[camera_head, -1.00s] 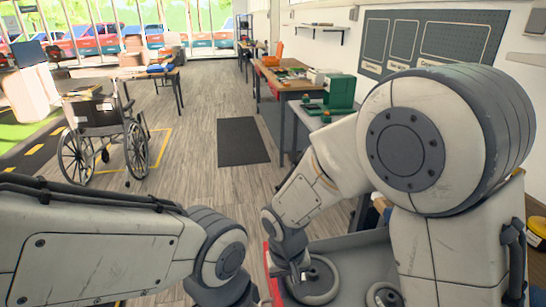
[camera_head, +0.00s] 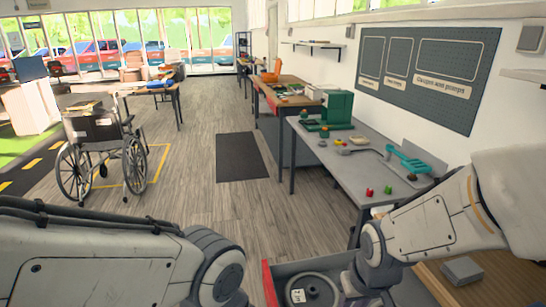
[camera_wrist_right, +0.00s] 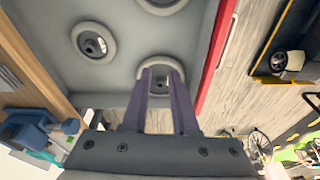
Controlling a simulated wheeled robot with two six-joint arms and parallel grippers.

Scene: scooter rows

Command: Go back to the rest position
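My right arm reaches down at the lower right of the head view, over a grey tray with a red edge (camera_head: 269,284). Its gripper fingers are clear in the right wrist view (camera_wrist_right: 162,78). They stand apart with nothing seen gripped between them. A grey ring-shaped wheel (camera_wrist_right: 160,63) lies in the tray just beyond the fingertips; whether they touch it I cannot tell. Another wheel (camera_wrist_right: 94,41) lies to its left. In the head view a wheel (camera_head: 312,292) lies in the tray left of my right wrist. My left arm crosses the lower left; its gripper is out of view.
A grey workbench (camera_head: 345,170) with a green machine (camera_head: 337,108), a teal tool (camera_head: 408,160) and small parts stands along the right wall. A wheelchair (camera_head: 100,150) stands at left. A dark mat (camera_head: 241,157) lies on the open floor. A wooden surface (camera_head: 500,280) is at lower right.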

